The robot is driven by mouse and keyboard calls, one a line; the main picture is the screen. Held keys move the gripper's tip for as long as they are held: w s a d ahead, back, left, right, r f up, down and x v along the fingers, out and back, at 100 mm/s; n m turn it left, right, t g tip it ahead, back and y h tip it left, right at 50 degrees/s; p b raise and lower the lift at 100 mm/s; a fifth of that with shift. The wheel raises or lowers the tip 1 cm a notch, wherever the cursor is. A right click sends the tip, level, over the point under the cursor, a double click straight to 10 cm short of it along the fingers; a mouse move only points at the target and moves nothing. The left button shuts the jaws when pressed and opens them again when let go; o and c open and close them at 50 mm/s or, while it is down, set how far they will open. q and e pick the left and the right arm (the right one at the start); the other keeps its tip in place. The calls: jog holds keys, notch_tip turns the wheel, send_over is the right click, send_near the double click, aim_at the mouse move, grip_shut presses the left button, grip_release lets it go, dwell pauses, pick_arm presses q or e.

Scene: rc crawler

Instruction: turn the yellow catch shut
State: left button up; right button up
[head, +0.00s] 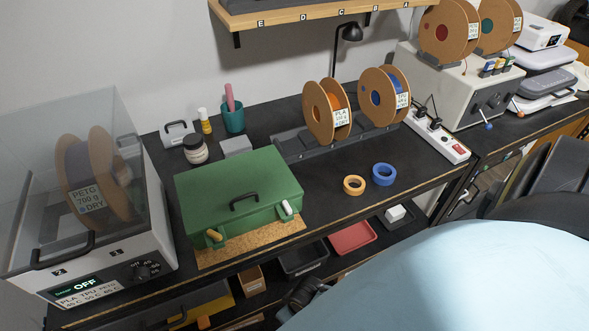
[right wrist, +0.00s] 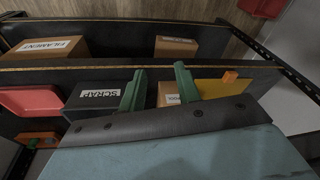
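A green case (head: 238,185) with a black handle lies with its lid down on a cork mat (head: 240,246) on the bench. The yellow catch (head: 214,236) is at the left end of the case's front; it is small and I cannot tell exactly how it is turned. A second, white catch (head: 287,208) is at the right end of the front. My right gripper (right wrist: 160,72) shows two green fingers apart with nothing between them. It faces the shelf below the bench top, away from the case. My left gripper is not in view.
A filament dryer (head: 110,258) stands left of the case. A jar (head: 195,150) stands behind. The lower shelf holds a scrap bin (right wrist: 98,97) and boxes (right wrist: 175,47).

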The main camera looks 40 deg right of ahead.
jog(key=shift+s+d+f, duration=0.1)
jog(key=shift+s+f, duration=0.15)
jog(key=shift+f, duration=0.15)
